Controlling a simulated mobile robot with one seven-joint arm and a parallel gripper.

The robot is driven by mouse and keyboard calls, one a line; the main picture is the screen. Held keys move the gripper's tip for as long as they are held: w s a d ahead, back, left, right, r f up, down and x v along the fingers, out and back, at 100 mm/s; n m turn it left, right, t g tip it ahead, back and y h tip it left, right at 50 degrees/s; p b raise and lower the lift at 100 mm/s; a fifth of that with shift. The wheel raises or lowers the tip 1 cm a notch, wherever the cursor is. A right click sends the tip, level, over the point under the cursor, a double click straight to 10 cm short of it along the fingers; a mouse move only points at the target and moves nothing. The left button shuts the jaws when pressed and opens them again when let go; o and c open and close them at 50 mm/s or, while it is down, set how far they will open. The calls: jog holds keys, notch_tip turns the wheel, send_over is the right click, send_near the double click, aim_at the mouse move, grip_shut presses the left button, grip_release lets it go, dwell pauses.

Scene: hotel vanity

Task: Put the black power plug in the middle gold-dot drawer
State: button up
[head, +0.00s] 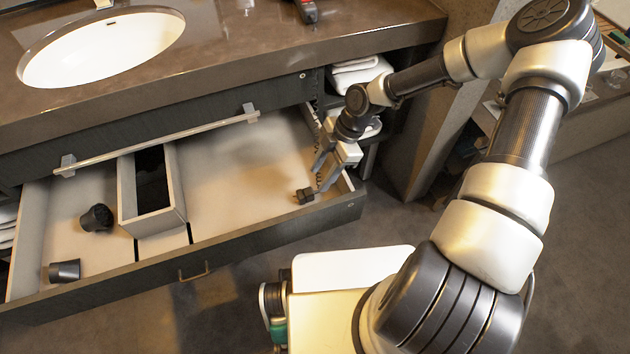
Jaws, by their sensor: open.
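A black power plug (306,196) lies in the right part of the wide open drawer (236,240), near its front right corner. A dark coiled cord shows beside it, partly hidden by my gripper. My gripper (324,176) is open and reaches down into the drawer at its right side, with its fingers just above and to the right of the plug. I cannot tell whether a finger touches the plug or cord. I cannot make out a gold dot on any drawer; a small gold-toned handle (195,275) shows on this drawer's front.
A grey box (180,215) stands in the drawer's middle. Two dark cups (97,218) (64,270) lie to its left. A long metal bar (150,142) runs above the drawer's back. The counter with the sink (100,50) overhangs it. Folded towels (358,75) are on a shelf at right.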

jog(key=v, duration=0.4)
jog(key=shift+d+r+p, duration=0.15)
jog(key=shift+r+p, duration=0.1)
jog(key=shift+p, duration=0.15)
